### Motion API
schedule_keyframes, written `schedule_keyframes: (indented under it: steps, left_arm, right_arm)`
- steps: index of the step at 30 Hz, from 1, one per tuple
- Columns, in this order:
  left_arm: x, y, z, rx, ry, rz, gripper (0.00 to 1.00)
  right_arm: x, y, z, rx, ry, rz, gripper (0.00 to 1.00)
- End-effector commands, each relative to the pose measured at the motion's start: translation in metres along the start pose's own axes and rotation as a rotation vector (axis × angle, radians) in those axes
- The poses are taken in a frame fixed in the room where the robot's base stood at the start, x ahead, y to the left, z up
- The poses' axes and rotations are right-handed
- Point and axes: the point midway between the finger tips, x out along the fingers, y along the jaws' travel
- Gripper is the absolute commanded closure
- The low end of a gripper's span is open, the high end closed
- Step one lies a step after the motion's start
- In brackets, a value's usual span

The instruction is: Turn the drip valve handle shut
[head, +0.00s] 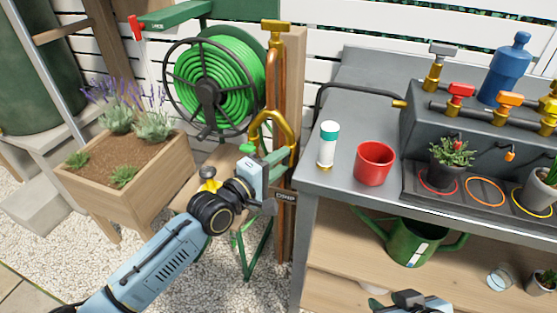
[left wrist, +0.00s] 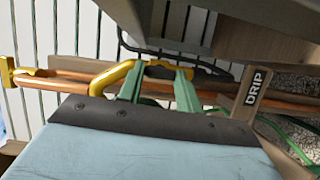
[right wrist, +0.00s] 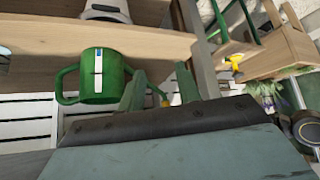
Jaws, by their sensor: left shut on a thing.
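The drip valve handle is a curved yellow lever (head: 271,119) on the upright copper pipe (head: 272,80), beside the wooden post. My left gripper (head: 262,156) is at the handle's lower part, by the small dark DRIP sign (head: 285,196). In the left wrist view the yellow handle (left wrist: 121,74) reaches between the green fingers (left wrist: 158,88), which are shut on it. The DRIP sign (left wrist: 253,90) stands to their right. My right gripper (right wrist: 160,92) is open and empty, near the green watering can (right wrist: 102,76); the head view shows only part of it at the bottom edge.
The grey bench (head: 338,178) at right holds a white-and-teal bottle (head: 328,146), a red pot (head: 374,164) and a valve manifold (head: 460,112). A hose reel (head: 210,85) and a wooden planter (head: 125,190) stand left of the pipe. The watering can (head: 413,240) sits on the lower shelf.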

Motion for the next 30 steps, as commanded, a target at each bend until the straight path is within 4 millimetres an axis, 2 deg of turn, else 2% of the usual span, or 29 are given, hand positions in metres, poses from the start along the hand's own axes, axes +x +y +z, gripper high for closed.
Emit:
schedule_keyframes:
  steps: [7,9,14,20,30]
  left_arm:
    - [0.000,0.003,0.000,0.062,0.000,-0.027,0.88]
    - [0.000,0.003,0.000,0.079,0.001,-0.035,0.88]
    - [0.000,0.004,0.000,0.124,0.001,-0.053,0.88]
    - [0.000,0.005,0.000,0.189,0.000,-0.081,0.88]
    - [0.000,0.006,0.001,0.324,0.000,-0.138,0.88]
  right_arm:
    - [-0.022,0.010,0.057,0.015,-0.322,0.024,0.66]
    - [-0.023,0.013,0.068,0.016,-0.382,0.029,0.66]
    - [0.002,0.019,0.078,0.006,-0.391,0.039,0.66]
    - [0.032,0.029,0.098,-0.005,-0.416,0.055,0.66]
    - [0.075,0.058,0.154,-0.025,-0.464,0.090,0.66]
